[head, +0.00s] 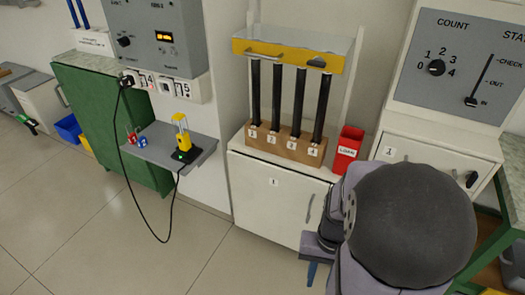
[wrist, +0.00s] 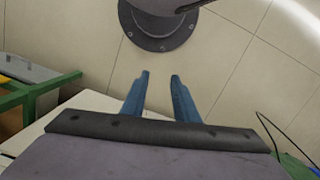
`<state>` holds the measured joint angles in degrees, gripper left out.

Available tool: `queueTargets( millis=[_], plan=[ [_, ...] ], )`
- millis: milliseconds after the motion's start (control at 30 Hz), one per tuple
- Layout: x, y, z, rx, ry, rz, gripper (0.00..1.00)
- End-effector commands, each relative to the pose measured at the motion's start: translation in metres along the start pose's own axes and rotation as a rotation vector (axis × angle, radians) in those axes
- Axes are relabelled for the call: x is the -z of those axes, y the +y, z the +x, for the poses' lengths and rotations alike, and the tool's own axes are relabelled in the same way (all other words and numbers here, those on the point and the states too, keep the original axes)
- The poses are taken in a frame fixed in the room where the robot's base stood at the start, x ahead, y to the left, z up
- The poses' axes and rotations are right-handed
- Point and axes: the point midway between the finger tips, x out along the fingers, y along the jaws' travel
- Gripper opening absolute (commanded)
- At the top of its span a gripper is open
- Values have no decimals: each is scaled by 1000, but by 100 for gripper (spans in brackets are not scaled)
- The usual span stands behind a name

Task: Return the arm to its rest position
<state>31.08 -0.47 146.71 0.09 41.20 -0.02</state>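My gripper (head: 311,272) hangs low in front of the white cabinet marked 1 (head: 262,196) in the head view, beside my arm's large dark rounded joint. Only part of its blue fingers shows there. In the wrist view the two blue fingers of my gripper (wrist: 160,76) stand apart with nothing between them, over pale floor tiles (wrist: 225,50). Several black rods (head: 276,98) stand upright in a numbered wooden block (head: 285,146) on the cabinet, under a yellow-fronted rack (head: 290,55). My gripper is clear of them.
A red labelled bin (head: 347,148) stands right of the block. A panel with a COUNT dial (head: 436,68) and slider is at right, above another white cabinet (head: 425,160). A grey shelf (head: 165,148) holds a yellow device (head: 183,138); a black cable (head: 128,170) loops below. The left floor is open.

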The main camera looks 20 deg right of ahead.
Motion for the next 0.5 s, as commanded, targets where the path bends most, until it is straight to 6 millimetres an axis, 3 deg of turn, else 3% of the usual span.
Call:
queueTargets(
  millis=[33, 200, 500],
  plan=[
    [3, -16, -6, -9, 29, -80, 27],
    [5, -58, -19, -24, 90, -273, 27],
    [-8, -106, -26, -33, 129, -503, 27]
  ],
)
